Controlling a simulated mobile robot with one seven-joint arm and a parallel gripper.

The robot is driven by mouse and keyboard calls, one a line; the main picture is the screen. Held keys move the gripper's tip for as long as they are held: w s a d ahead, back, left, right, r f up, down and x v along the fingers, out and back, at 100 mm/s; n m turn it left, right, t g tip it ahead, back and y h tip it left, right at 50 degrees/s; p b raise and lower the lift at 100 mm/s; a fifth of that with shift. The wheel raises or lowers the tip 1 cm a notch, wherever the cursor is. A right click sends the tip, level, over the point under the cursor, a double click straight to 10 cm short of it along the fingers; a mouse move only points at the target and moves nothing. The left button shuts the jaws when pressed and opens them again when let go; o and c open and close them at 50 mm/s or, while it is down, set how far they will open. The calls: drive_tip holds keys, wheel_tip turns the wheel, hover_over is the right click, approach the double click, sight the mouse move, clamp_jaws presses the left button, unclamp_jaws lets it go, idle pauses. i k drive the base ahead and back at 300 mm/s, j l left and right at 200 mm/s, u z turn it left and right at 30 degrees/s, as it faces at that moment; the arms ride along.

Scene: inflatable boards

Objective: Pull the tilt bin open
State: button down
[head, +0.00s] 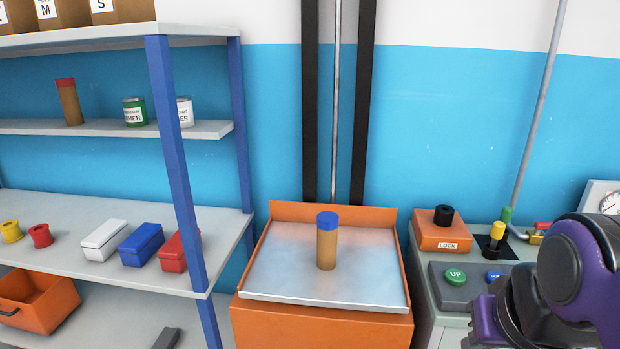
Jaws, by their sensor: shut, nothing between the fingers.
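An orange bin (40,301) sits at the far left on the lower part of the shelf unit, cut off by the picture's left edge. I see into its top. A dark handle (9,312) shows on its near face. Whether this is the tilt bin, and how far it is tilted, I cannot tell. My arm's purple and dark links (575,275) show at the lower right, far from the bin. My gripper's fingers are not in view.
A blue shelf post (175,160) stands between the bin and an orange lift platform with a metal top (280,280), bearing a blue-capped tube (327,245). Small boxes (142,244) line the shelf above. A control panel (470,285) stands at right, near my arm.

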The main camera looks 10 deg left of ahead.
sight(37, 301)
drive_tip(key=u, duration=2.15)
drive_tip(key=i+j+z, duration=0.2)
drive_tip(key=z, duration=0.25)
drive_tip(key=i+j+z, duration=0.2)
drive_tip(key=z, duration=0.25)
drive_tip(key=i+j+z, duration=0.1)
drive_tip(key=j, duration=0.2)
drive_tip(key=i+j+z, duration=0.1)
drive_tip(key=j, duration=0.2)
drive_tip(key=i+j+z, duration=0.15)
drive_tip(key=j, duration=0.15)
drive_tip(key=i+j, duration=0.1)
drive_tip(key=j, duration=0.35)
drive_tip(key=i+j, duration=0.1)
drive_tip(key=j, duration=0.35)
drive_tip(key=i+j, duration=0.15)
drive_tip(key=j, duration=0.35)
drive_tip(key=i+j+z, duration=0.1)
drive_tip(key=j, duration=0.35)
drive_tip(key=i+j, duration=0.1)
drive_tip(key=j, duration=0.35)
drive_tip(key=i+j, duration=0.1)
drive_tip(key=j, duration=0.4)
